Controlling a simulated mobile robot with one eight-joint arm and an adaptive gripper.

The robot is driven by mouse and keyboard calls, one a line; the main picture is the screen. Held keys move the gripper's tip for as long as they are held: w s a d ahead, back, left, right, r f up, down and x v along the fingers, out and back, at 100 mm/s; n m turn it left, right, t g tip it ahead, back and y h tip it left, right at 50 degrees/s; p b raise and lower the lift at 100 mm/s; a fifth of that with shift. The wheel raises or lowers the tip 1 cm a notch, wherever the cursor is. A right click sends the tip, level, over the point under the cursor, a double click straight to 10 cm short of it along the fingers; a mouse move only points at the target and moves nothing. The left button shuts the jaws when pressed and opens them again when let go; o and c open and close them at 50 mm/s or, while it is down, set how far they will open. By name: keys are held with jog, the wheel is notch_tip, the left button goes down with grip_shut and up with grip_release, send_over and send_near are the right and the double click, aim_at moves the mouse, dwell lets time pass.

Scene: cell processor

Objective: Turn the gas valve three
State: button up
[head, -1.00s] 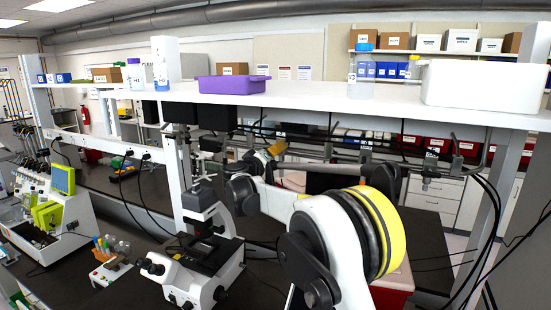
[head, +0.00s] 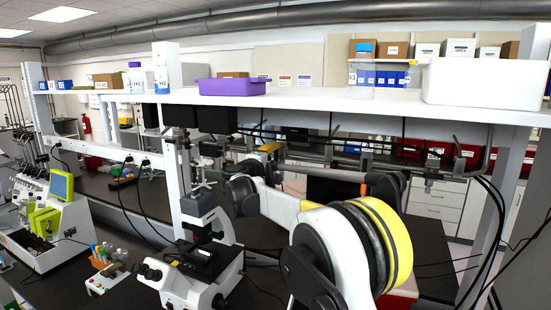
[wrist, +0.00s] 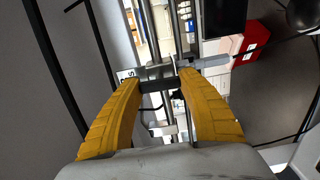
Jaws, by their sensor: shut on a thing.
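My gripper (wrist: 160,82) has two yellow fingers, closed around a grey metal valve (wrist: 154,72) in the wrist view. A grey lever (wrist: 212,61) sticks out from the valve to the right. The label beside the valve is too blurred to read. In the head view a small yellow part of my gripper (head: 270,147) shows below the shelf, beyond my arm. The gripped valve cannot be made out there. Another valve fitting (head: 432,166) hangs farther right below the shelf.
A long white shelf (head: 300,99) runs above my arm, carrying a purple bin (head: 232,87) and a white bin (head: 485,80). A microscope (head: 195,265) stands on the dark bench left of my arm. Black cables (head: 487,205) hang at the right.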

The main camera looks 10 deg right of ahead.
dwell(0.4)
jog(key=o, duration=1.2)
jog(key=v, duration=1.2)
jog(key=shift+d, duration=0.1)
